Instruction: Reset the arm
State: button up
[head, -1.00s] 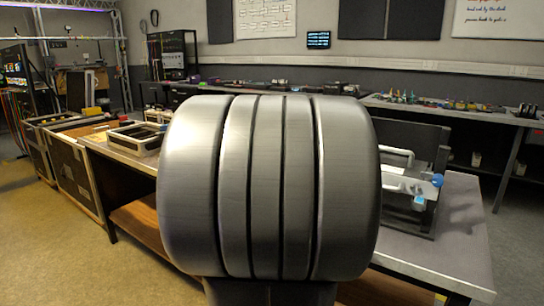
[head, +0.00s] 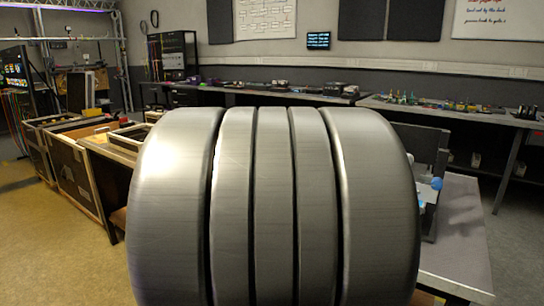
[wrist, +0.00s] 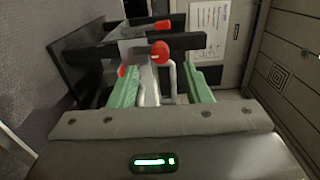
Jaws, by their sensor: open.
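My gripper (wrist: 163,72) shows in the wrist view with its two green fingers spread apart and nothing held between them. Beyond and between the fingers is a black-framed fixture (wrist: 180,43) with a red round knob (wrist: 160,52) and a light bent tube (wrist: 171,82). I cannot tell whether the fingers touch it. In the head view my own large grey arm link fills the middle and hides the gripper. Right of it, part of a black panel (head: 430,147) with a blue knob (head: 437,183) shows on the table.
The grey worktable (head: 460,235) has a bare right end. Wooden-edged cases (head: 62,165) stand at the left. A back bench (head: 455,107) carries small tools and parts along the wall. Open floor (head: 50,250) lies at the front left.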

jog(key=p+v, duration=0.2)
jog(key=v, duration=0.7)
jog(key=w+d+n+p, duration=0.1)
jog(key=w+d+n, duration=0.3)
jog(key=n, duration=0.5)
jog(key=w+d+n+p, duration=0.2)
jog(key=w+d+n, duration=0.1)
jog(key=w+n, duration=0.5)
jog(key=shift+d+r+n+p, duration=0.15)
jog(key=shift+d+n+p, duration=0.15)
jog(key=shift+d+n, duration=0.1)
dwell(0.3)
